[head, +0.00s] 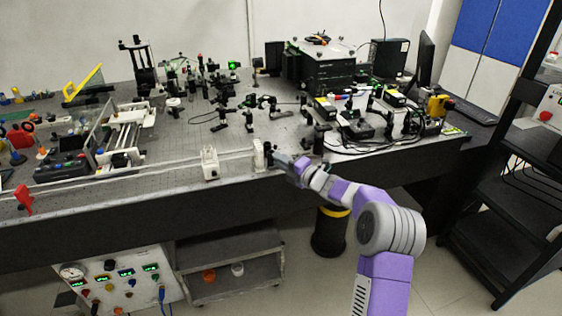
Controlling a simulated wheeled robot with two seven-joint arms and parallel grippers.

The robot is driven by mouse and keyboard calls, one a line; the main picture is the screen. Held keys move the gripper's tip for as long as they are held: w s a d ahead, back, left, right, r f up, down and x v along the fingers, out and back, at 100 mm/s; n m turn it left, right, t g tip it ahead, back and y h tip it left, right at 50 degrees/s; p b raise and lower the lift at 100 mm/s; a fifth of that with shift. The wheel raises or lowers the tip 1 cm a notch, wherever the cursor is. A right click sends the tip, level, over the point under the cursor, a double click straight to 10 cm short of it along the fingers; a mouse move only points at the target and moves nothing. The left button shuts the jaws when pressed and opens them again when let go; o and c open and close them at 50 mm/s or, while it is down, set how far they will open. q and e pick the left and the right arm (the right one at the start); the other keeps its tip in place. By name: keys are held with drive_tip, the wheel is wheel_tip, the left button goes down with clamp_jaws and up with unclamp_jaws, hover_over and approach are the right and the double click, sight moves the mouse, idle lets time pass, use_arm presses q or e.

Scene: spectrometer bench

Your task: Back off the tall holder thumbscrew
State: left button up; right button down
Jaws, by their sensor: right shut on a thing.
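My right arm reaches in from the lower right to the front edge of the bench. My right gripper (275,158) is at the right side of a small white upright holder (258,156). It is shut on a small dark part at that side, which looks like the thumbscrew; the fingers hide most of it. A second white holder (209,163) stands to the left, with a rod running between the two. I cannot tell surely from here which is taller. My left gripper is out of view.
The bench (185,139) carries crowded optics behind the gripper, with black posts (319,138) close to its right. A linear stage (128,132) stands to the left. A dark shelf rack (510,190) stands at right.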

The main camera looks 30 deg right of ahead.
drive_tip(key=n, duration=0.5)
drive_tip(key=shift+n, duration=0.4)
idle(0.4)
drive_tip(key=c, duration=1.1)
unclamp_jaws()
drive_tip(key=p+v, duration=0.1)
drive_tip(key=v, duration=0.6)
drive_tip(key=shift+s+d, duration=0.15)
drive_tip(key=shift+s, duration=0.15)
